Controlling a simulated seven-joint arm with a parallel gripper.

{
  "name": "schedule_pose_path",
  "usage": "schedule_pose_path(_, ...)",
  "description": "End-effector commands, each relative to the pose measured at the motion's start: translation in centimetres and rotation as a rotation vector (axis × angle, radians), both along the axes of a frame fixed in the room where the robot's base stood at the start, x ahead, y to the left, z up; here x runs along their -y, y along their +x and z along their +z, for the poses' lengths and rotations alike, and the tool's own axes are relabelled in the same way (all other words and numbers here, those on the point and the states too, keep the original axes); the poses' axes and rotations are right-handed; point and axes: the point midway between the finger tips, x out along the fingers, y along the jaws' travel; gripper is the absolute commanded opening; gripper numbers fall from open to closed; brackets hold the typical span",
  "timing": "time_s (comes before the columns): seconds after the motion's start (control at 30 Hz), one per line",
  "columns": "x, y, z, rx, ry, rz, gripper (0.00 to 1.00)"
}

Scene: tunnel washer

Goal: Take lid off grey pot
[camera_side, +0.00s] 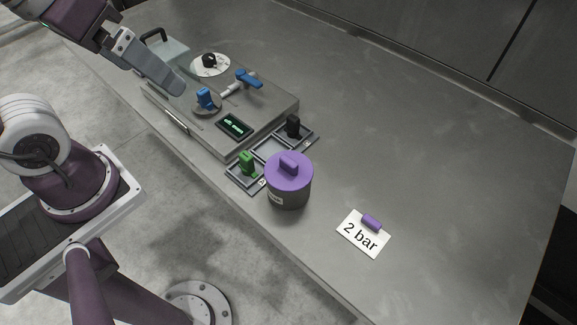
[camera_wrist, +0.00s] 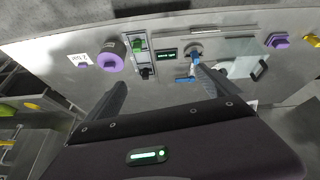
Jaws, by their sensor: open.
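The grey pot (camera_side: 290,198) stands upright on the grey counter, near its front edge. Its purple lid (camera_side: 287,173) with a raised purple bar handle sits on top of it. The purple lid also shows in the wrist view (camera_wrist: 109,58) at the upper left. My gripper (camera_side: 180,90) is up at the left in the side view, above the metal panel and well apart from the pot. In the wrist view my gripper (camera_wrist: 160,88) has its two fingers spread wide, with nothing between them.
A tray (camera_side: 268,148) with green (camera_side: 247,163) and black (camera_side: 293,126) pieces lies beside the pot. The metal panel (camera_side: 275,100) carries a display, blue-handled parts and a black knob (camera_side: 209,60). A "2 bar" card (camera_side: 363,236) with a purple piece lies at right. The counter's right side is clear.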

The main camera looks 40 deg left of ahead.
Motion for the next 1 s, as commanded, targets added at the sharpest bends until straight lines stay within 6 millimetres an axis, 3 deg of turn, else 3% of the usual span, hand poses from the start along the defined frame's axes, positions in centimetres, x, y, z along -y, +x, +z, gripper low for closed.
schedule_pose_path(0.1, 3.2, 3.8, -0.5, -0.156, -0.204, 0.306, 1.0)
schedule_pose_path(0.2, 7.2, 7.1, -2.4, -0.308, -0.339, 0.668, 1.0)
schedule_pose_path(0.3, 11.0, 9.3, -5.3, -0.415, -0.393, 1.005, 1.0)
schedule_pose_path(0.43, 14.2, 10.4, -8.4, -0.473, -0.403, 1.296, 1.0)
schedule_pose_path(0.57, 15.3, 10.6, -10.0, -0.484, -0.403, 1.401, 1.0)
schedule_pose_path(0.9, 16.3, 10.7, -15.6, -0.484, -0.402, 1.407, 1.0)
schedule_pose_path(1.0, 16.4, 10.7, -16.4, -0.483, -0.405, 1.406, 1.0)
